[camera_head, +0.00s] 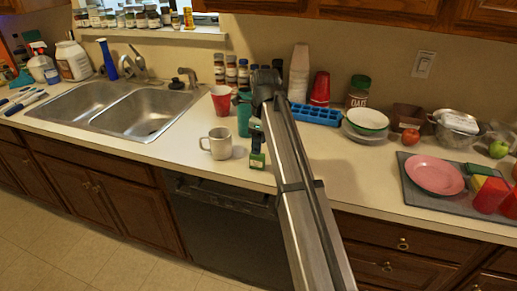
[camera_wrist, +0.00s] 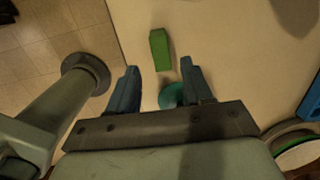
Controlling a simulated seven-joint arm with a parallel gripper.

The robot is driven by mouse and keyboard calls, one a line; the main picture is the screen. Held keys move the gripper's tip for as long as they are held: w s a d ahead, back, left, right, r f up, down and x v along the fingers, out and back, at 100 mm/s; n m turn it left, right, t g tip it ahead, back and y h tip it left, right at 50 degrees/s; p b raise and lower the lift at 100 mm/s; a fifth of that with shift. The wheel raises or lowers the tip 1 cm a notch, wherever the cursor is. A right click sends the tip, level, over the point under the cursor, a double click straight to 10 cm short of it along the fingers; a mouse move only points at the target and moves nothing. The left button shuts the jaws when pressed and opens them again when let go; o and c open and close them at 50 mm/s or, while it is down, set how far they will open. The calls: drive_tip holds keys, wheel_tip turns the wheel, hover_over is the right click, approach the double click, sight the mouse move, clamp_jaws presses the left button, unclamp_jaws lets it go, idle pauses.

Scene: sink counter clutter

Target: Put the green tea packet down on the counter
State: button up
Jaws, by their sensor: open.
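The green tea packet (camera_head: 257,161) is a small green box by the counter's front edge, right of the white mug. In the wrist view the packet (camera_wrist: 160,49) shows just beyond my fingertips, in line with the gap between them. It appears to rest on the pale counter (camera_wrist: 220,50), though its underside is hidden. My gripper (camera_wrist: 160,68) is open, with its two blue-grey fingers apart and nothing gripped. In the head view my gripper (camera_head: 256,138) is just above the packet, partly hidden by my arm.
The white mug (camera_head: 217,144) stands close on the left. A red cup (camera_head: 221,99) and a teal cup (camera_head: 243,118) stand behind. A blue tray (camera_head: 316,114) and bowls (camera_head: 366,121) are at the back right.

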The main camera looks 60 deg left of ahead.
sight(261, 157)
wheel_tip(261, 157, up, 8)
drive_tip(key=shift+w+d+r, duration=0.15)
drive_tip(key=shift+d+r, duration=0.1)
drive_tip(key=shift+d, duration=0.2)
